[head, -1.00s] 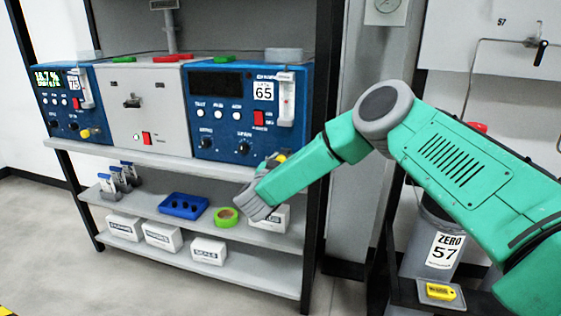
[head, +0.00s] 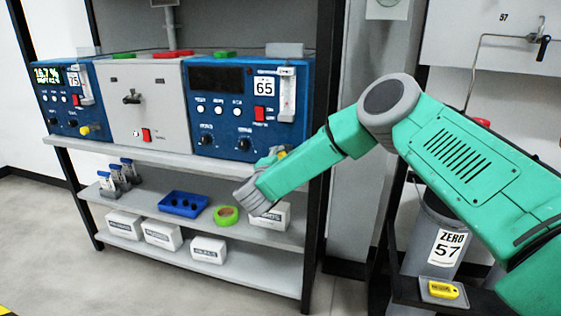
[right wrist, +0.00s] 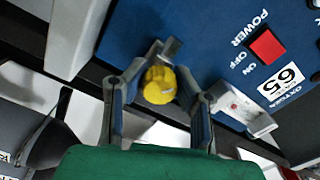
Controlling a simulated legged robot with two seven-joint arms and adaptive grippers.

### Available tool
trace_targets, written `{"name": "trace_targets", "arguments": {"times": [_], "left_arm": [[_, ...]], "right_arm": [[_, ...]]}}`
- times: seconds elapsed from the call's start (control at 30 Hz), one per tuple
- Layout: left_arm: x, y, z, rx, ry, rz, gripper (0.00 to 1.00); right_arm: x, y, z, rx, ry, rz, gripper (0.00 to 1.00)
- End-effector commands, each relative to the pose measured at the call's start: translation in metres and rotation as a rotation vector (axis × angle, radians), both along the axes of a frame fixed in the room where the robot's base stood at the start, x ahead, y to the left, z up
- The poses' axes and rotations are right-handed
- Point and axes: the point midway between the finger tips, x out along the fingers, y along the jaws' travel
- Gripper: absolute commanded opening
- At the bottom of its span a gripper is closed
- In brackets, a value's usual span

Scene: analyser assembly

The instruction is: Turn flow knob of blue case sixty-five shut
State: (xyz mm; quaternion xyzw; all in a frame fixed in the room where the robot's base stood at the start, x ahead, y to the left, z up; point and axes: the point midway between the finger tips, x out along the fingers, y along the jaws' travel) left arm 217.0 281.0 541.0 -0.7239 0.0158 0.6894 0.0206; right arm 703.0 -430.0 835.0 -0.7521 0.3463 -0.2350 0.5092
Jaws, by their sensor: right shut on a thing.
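The blue case marked 65 (head: 223,135) stands at the right end of the shelf's upper level, with a dark display, a red power switch (head: 259,114) and an upright flow tube (head: 288,95). Its yellow flow knob (right wrist: 158,86) shows in the right wrist view, at the case's lower corner. My right gripper (right wrist: 165,78) is shut on this knob, with a finger on either side. In the head view my right gripper (head: 272,158) covers most of the knob. My left gripper is not in view.
A grey panel (head: 155,85) and blue case 75 (head: 60,118), with its own yellow knob (head: 84,130), stand to the left. Below are a blue tray (head: 183,205), green tape (head: 226,215) and white boxes. A black shelf post (head: 322,150) stands close to my right arm.

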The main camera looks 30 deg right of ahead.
Motion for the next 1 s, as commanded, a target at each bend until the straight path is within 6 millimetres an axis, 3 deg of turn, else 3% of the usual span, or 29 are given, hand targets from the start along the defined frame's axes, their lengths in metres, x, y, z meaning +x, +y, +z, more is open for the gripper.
{"name": "trace_targets", "arguments": {"times": [0.03,1.0], "left_arm": [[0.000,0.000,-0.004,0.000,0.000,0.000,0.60],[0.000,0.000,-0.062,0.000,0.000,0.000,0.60]], "right_arm": [[-0.002,0.000,-0.007,0.032,-0.023,-0.001,0.00],[-0.002,0.000,-0.011,0.569,-0.646,-0.005,0.00]]}}
